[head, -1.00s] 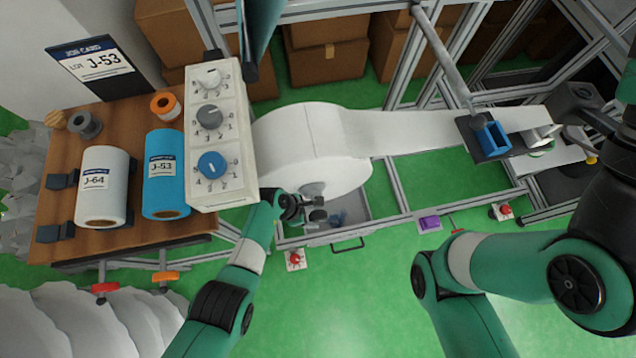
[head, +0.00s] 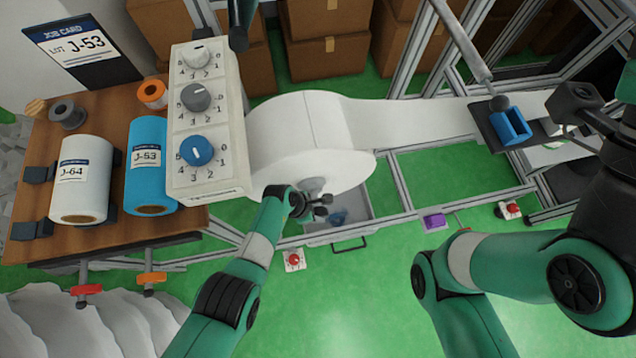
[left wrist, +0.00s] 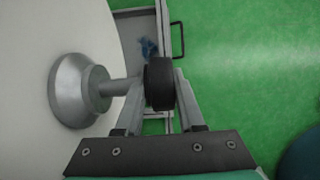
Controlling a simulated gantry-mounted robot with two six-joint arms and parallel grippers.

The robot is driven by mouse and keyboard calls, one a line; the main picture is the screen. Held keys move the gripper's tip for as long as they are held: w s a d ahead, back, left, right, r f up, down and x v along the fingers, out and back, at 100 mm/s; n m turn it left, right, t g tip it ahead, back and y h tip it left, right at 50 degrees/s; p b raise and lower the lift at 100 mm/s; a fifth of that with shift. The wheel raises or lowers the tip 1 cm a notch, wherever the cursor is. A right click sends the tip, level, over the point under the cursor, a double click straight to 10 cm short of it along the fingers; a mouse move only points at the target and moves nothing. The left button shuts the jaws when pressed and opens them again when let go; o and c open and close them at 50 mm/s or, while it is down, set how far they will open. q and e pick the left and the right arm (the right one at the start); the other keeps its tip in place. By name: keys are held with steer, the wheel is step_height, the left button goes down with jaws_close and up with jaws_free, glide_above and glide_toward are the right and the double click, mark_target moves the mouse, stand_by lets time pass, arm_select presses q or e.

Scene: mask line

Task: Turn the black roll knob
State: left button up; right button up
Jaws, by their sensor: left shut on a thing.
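The black roll knob (left wrist: 159,84) sits at the end of a grey shaft and hub (left wrist: 80,90) on the face of the large white roll (head: 300,140). In the left wrist view my left gripper (left wrist: 160,100) has one finger on each side of the knob and is shut on it. In the head view my left gripper (head: 318,205) is at the lower front of the white roll, and the knob is small and partly hidden there. My right arm is at the right of the head view, but its gripper cannot be made out.
A dial panel (head: 208,125) with white, grey and blue dials stands left of the roll. A wooden table (head: 100,235) holds a white roll (head: 82,180) and a blue roll (head: 152,165). A grey drawer (head: 350,220) lies below the knob. Metal frame rails run to the right.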

arm_select(q)
steer(key=shift+f, duration=0.1)
jaws_close()
steer(key=shift+a+f+h, duration=0.1)
steer(key=shift+a+h, duration=0.05)
steer(key=shift+h, duration=0.75)
steer(key=shift+f+t+h+b, duration=0.1)
steer(key=shift+t+h+b, duration=0.2)
steer(key=shift+h+b, duration=0.5)
steer(key=h+b, duration=0.2)
steer(key=b, duration=0.1)
steer(key=shift+s+t, duration=0.1)
steer(key=shift+t, duration=0.2)
steer(key=shift+h+b, duration=0.8)
steer(key=o, duration=1)
jaws_free()
steer(key=shift+s, duration=0.1)
steer(key=shift+c, duration=0.2)
steer(key=shift+r, duration=0.2)
